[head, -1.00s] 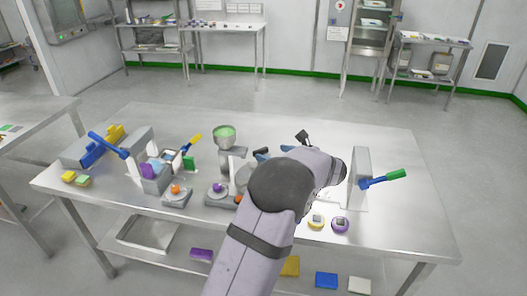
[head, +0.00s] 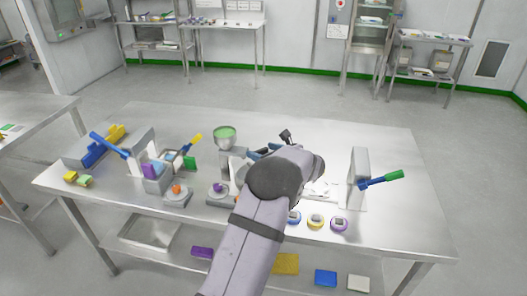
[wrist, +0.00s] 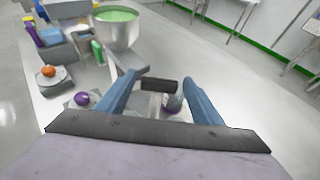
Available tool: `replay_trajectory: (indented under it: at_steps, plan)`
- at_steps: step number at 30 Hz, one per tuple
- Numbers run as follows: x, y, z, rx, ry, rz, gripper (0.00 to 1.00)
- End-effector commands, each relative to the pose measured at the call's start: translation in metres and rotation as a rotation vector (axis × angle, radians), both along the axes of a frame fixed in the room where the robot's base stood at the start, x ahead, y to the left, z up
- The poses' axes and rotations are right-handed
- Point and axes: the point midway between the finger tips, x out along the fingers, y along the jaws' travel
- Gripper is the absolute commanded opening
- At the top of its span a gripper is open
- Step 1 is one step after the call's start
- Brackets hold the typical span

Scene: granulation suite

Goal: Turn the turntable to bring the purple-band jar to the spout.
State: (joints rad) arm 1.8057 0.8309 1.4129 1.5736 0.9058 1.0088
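My gripper (wrist: 160,80) has two blue fingers spread apart; a dark block (wrist: 160,86) shows between them, and I cannot tell whether they touch it. Past the block, partly hidden, is a small jar (wrist: 173,103) with a purplish part; its band is not clear. The green-filled hopper (head: 224,137) stands on a grey stand at the table's middle, and in the wrist view it is above left of my fingers (wrist: 117,25). My arm hides most of the turntable area and the spout is not clear. A finger shows in the head view, right of the hopper.
A purple knob (head: 217,188) and an orange knob (head: 176,189) sit on grey bases to the left. Blue, yellow and purple (head: 339,224) round pieces line the front edge. A grey stand (head: 359,175) with a blue-green lever is at right. The table's back right is clear.

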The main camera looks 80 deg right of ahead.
Motion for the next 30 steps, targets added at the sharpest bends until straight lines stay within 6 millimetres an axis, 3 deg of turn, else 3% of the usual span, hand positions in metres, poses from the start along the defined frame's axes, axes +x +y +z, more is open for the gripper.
replay_trajectory:
  at_steps: [1,6,30]
  plan:
    - [-0.0001,0.0001,0.0000,0.000,0.000,0.000,0.47]
    - [-0.0001,0.0002,0.0001,0.000,0.000,0.000,0.06]
    - [-0.0022,-0.0079,0.0037,-0.011,-0.009,0.280,0.07]
